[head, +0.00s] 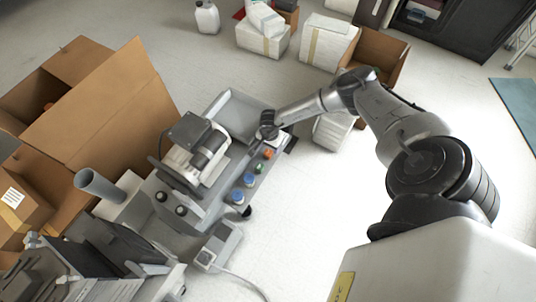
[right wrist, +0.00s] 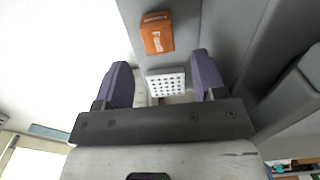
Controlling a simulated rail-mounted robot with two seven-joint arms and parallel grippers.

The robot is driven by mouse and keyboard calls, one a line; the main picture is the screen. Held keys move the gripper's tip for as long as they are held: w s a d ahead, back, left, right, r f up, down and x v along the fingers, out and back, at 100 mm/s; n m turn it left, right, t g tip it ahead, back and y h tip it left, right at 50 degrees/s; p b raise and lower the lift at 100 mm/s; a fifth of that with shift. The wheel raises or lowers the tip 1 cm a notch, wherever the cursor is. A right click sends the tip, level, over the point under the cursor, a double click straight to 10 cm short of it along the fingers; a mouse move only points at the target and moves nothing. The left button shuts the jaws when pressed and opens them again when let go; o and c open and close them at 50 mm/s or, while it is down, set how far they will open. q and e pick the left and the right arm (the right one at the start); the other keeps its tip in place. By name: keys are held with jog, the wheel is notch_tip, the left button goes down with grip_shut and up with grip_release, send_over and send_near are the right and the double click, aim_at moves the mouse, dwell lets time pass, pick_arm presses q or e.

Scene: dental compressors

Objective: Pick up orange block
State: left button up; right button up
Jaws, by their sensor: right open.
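The orange block (right wrist: 157,33) shows in the right wrist view, lying on a grey surface beyond the fingertips, with a pale label on it. In the head view a small orange item (head: 268,154) sits on the grey compressor panel, just below my right gripper (head: 268,133); it looks like the same block. In the right wrist view my right gripper (right wrist: 160,70) is open, its two purple fingers apart. A white block with dark holes (right wrist: 166,82) shows between the fingers; I cannot tell if they touch it. The orange block is outside the fingers. My left gripper is not in view.
Blue knobs (head: 249,179) and a green one (head: 259,169) line the panel near the orange item. A motor unit (head: 196,150) stands left of them. Cardboard boxes (head: 110,105) stand at the left, white boxes (head: 328,42) at the back.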

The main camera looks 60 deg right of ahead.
aim_at(269, 150)
notch_tip(269, 150, down, 5)
jog(key=b, duration=0.3)
jog(key=shift+b, duration=0.4)
jog(key=c, duration=1)
